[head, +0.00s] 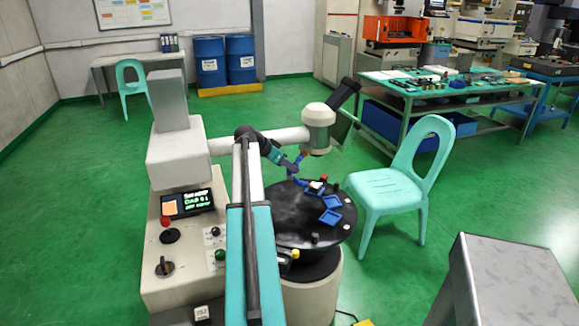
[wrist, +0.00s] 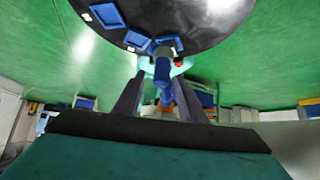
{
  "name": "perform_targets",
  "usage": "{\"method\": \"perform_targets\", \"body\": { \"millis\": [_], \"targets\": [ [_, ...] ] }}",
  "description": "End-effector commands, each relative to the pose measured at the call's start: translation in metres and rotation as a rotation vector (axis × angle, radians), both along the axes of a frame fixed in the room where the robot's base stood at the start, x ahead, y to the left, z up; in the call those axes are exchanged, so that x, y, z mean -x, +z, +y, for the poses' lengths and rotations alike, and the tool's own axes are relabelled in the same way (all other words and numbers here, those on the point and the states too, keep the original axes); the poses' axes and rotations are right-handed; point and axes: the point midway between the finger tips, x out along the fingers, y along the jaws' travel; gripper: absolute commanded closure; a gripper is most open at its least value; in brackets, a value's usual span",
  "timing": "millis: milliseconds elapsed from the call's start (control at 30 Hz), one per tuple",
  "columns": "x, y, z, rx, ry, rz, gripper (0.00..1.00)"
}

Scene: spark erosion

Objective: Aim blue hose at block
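In the wrist view the blue hose (wrist: 162,70) shows between the two dark fingers of my gripper (wrist: 159,85). Gaps show on both sides of it, so the fingers are apart and do not visibly touch it. In the head view my gripper (head: 293,166) is at the hose's upper part. A small light block-like piece (head: 316,185) with red and dark parts lies just right of the hose; I cannot tell whether it is the block.
The round black table (head: 290,232) carries blue trays (head: 330,217) and small dark pieces. A control box (head: 180,240) stands to its left. A turquoise chair (head: 388,190) stands close on the right. A grey cabinet (head: 510,270) is at front right. Green floor behind is open.

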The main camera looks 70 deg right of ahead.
Motion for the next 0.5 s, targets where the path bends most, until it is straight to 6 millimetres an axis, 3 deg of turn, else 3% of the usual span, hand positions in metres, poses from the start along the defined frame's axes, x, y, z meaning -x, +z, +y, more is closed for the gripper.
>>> {"method": "perform_targets", "body": {
  "millis": [467, 500],
  "targets": [
    [0.0045, -0.0084, -0.0065, -0.001, -0.001, 0.0, 0.63],
    [0.0045, -0.0083, -0.0065, -0.001, -0.001, 0.0, 0.68]
  ]
}}
